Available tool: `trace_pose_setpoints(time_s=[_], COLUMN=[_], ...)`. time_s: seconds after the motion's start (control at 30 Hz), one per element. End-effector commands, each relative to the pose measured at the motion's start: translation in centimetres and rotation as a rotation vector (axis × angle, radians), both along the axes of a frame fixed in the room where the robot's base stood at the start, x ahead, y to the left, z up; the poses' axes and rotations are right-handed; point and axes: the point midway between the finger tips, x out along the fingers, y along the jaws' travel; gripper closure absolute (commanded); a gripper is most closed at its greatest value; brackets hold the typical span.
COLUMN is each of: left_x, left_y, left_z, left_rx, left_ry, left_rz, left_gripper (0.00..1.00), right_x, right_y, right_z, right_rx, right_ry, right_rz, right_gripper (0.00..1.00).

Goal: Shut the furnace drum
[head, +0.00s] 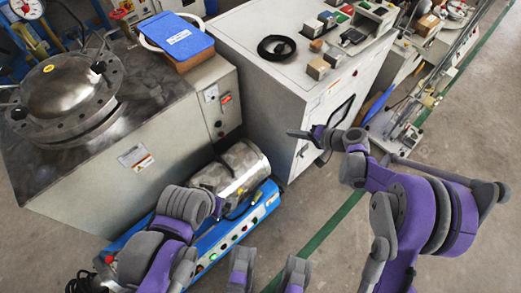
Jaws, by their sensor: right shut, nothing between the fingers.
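A round steel drum (75,82) with a domed lid and a bolted flange sits on top of a large grey cabinet (95,180) at the left. The lid lies over the drum; I cannot tell whether it is fully seated. My right gripper (291,133) is shut and empty. It points left, in front of the white cabinet (235,60) and well to the right of the drum, touching nothing that I can make out.
A blue machine (255,212) with buttons and a silver cylinder (238,170) stands on the floor before the grey cabinet. A blue folder (178,36) lies beside the drum. Small blocks and a black coil (276,47) lie on the white cabinet. Floor at right is mostly clear.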

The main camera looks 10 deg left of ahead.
Motion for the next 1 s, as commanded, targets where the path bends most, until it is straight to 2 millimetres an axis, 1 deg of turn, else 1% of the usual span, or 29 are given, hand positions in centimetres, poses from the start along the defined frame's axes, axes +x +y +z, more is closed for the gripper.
trace_pose_setpoints(time_s=[0.03, 0.07, 0.1, 0.17, 0.2, 0.27, 0.3, 0.4, 0.5, 0.6, 0.7, 0.87, 0.97, 1.0], left_x=[0.1, 0.2, 0.2, 0.3, 0.4, 0.5, 0.6, 0.8, 1.0, 1.1, 1.2, 1.2, 1.3, 1.3], left_y=[0.0, 0.0, 0.0, 0.0, 0.0, 0.0, 0.0, 0.0, 0.0, 0.0, 0.0, 0.0, 0.0, 0.0], left_z=[-1.6, -2.2, -2.9, -4.0, -4.7, -5.7, -6.4, -7.8, -8.9, -9.6, -9.9, -10.1, -10.4, -10.5], left_rx=[0.000, 0.000, 0.000, 0.000, 0.000, 0.000, 0.000, 0.000, 0.000, 0.000, 0.000, 0.000, 0.000, 0.000], left_ry=[0.006, 0.008, 0.010, 0.014, 0.016, 0.019, 0.021, 0.025, 0.028, 0.029, 0.029, 0.030, 0.030, 0.030], left_rz=[0.000, 0.000, 0.000, 0.000, 0.000, 0.000, 0.000, 0.000, 0.000, 0.000, 0.000, 0.000, 0.000, 0.000], left_gripper=[0.00, 0.00, 0.00, 0.00, 0.00, 0.00, 0.00, 0.00, 0.00, 0.00, 0.00, 0.00, 0.00, 0.00], right_x=[1.1, 1.6, 2.2, 3.0, 3.4, 3.9, 4.2, 4.5, 4.5, 4.3, 4.0, 4.1, 4.6, 4.7], right_y=[0.6, 1.0, 1.4, 2.0, 2.4, 2.9, 3.2, 3.8, 4.1, 4.3, 4.3, 5.1, 6.4, 7.1], right_z=[-3.2, -4.5, -6.2, -8.7, -10.5, -13.1, -14.8, -18.7, -21.7, -23.8, -24.9, -25.4, -25.4, -25.4], right_rx=[0.046, 0.074, 0.112, 0.169, 0.208, 0.264, 0.303, 0.391, 0.464, 0.518, 0.551, 0.569, 0.570, 0.570], right_ry=[0.005, 0.006, 0.006, 0.006, 0.006, 0.006, 0.004, -0.001, -0.006, -0.013, -0.017, -0.019, -0.019, -0.018], right_rz=[0.001, 0.001, 0.001, 0.003, 0.002, 0.001, 0.001, -0.001, -0.004, -0.006, -0.008, -0.008, -0.006, -0.005], right_gripper=[1.00, 1.00, 1.00, 1.00, 1.00, 1.00, 1.00, 1.00, 1.00, 1.00, 1.00, 1.00, 1.00, 1.00])
